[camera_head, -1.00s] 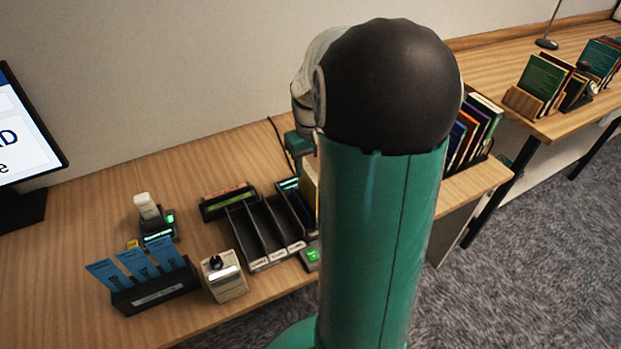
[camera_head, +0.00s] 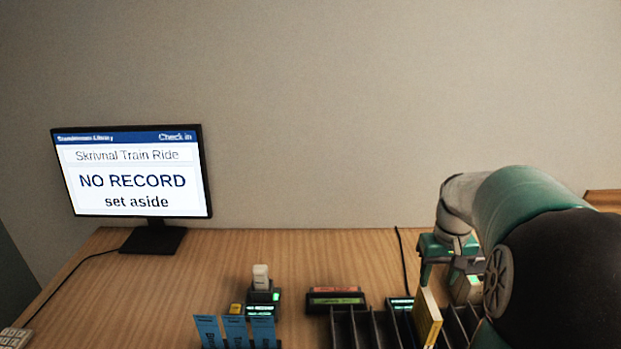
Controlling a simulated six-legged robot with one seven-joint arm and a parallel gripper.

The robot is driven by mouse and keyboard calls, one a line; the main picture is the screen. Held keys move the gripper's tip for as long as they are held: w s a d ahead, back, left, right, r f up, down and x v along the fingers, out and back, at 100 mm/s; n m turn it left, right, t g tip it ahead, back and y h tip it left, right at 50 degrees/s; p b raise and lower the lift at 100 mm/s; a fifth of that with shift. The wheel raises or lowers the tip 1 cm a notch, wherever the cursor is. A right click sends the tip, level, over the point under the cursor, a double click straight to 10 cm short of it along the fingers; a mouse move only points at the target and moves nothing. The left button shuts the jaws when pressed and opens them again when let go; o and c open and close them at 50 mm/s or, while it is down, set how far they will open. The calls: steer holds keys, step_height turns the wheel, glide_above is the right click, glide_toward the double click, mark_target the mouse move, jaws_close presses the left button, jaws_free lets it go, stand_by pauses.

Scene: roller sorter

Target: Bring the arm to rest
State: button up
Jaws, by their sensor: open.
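My arm fills the right side of the head view, with its green and black links in front of the desk. My gripper (camera_head: 446,270) points down at the arm's end, above the right part of the black sorter. It is open, and I see nothing held in it. A yellow-edged book (camera_head: 427,317) stands upright in the dark slotted sorter (camera_head: 343,328), just below the gripper. I cannot tell whether they touch. The arm's links hide the sorter's right end.
A monitor (camera_head: 132,172) at the left reads "NO RECORD, set aside". A scanner in its stand (camera_head: 262,294), blue cards (camera_head: 235,331) and a small red-and-green display (camera_head: 336,298) stand on the desk (camera_head: 200,270). A plain wall rises behind. The desk's left middle is clear.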

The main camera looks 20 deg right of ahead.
steer(key=s+a+r+n+t, duration=0.1)
steer(key=s+a+r+t, duration=0.1)
steer(key=a, duration=0.7)
steer(key=s+a+r+n+t, duration=0.1)
steer(key=s+a+r, duration=0.2)
steer(key=a, duration=0.5)
steer(key=s+a+r+n+t, duration=0.1)
steer(key=s+a+r+t, duration=0.1)
steer(key=s+a, duration=0.3)
steer(key=a, duration=0.4)
steer(key=shift+a+r+t, duration=0.15)
steer(key=shift+a+t, duration=0.15)
steer(key=shift+a, duration=0.05)
